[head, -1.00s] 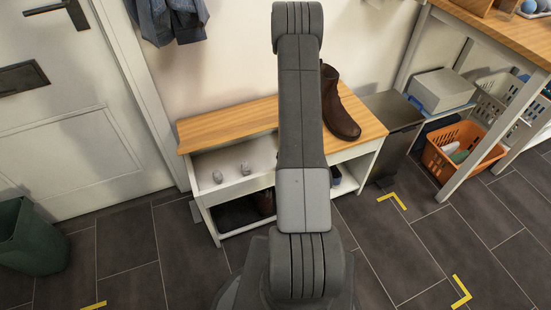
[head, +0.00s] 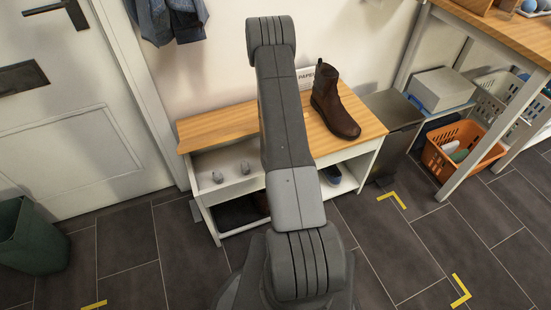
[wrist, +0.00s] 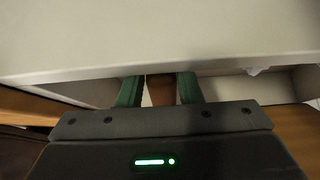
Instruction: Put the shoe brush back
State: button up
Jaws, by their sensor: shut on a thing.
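In the wrist view, my gripper (wrist: 160,90) shows two green fingers shut on a brown thing (wrist: 161,92), which I take to be the shoe brush; only a small part of it shows. The fingers reach down past the edge of a broad white panel (wrist: 160,35) into a white compartment. In the head view, my arm hides the gripper and the brush. The bench (head: 225,122) has a wooden top and an open white tray or drawer (head: 212,187) at its front left.
Two small grey things (head: 218,177) lie in the tray. A brown boot (head: 330,102) stands on the bench top, with a partly hidden sign (head: 304,75) behind it. A dark bin (head: 396,130) and an orange basket (head: 440,160) stand to the right.

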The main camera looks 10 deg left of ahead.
jog(key=g+p, duration=0.1)
jog(key=w+r+g+h, duration=0.1)
jog(key=shift+w+a+g+h+p, duration=0.1)
jog(key=shift+a+g+h+p, duration=0.2)
jog(key=shift+a+p, duration=0.1)
jog(key=shift+f+b, duration=0.45)
jog(key=shift+f, duration=1)
jog(key=shift+f, duration=0.15)
jog(key=o, duration=1)
jog(key=v, duration=0.5)
jog(key=p+v, duration=0.1)
jog(key=v, duration=0.1)
jog(key=shift+w+d+r, duration=0.1)
jog(key=shift+d+r, duration=0.15)
jog(key=shift+d, duration=0.1)
